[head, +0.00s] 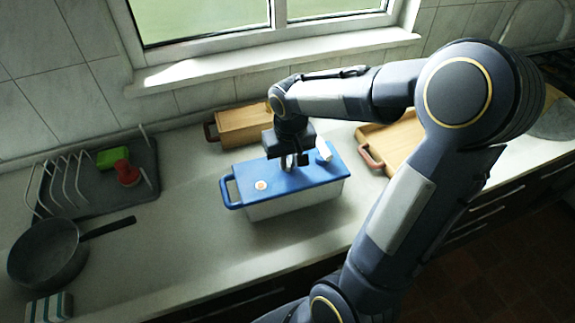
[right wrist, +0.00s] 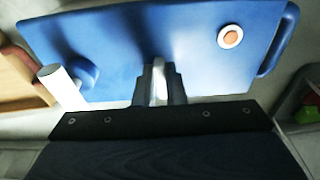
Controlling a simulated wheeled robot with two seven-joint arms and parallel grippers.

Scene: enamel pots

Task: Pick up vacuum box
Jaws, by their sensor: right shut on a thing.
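The vacuum box (head: 290,206) stands on the light countertop. It has a pale body, a blue lid (head: 247,178) with a side handle, a round white and orange button, and a white cylinder at one end. My right gripper (head: 289,162) points down at the middle of the lid. In the right wrist view, the gripper (right wrist: 158,82) is shut on a light grey piece standing up from the blue lid (right wrist: 200,65). The fingers partly hide that piece. I cannot tell whether the box is clear of the counter. My left gripper is not in view.
A wooden box (head: 243,127) is behind the vacuum box, and a wooden board (head: 393,140) with a reddish handle is to its right. A dish rack (head: 90,180), a dark pan (head: 48,255) and a striped sponge (head: 48,306) are at left. Bare counter lies between.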

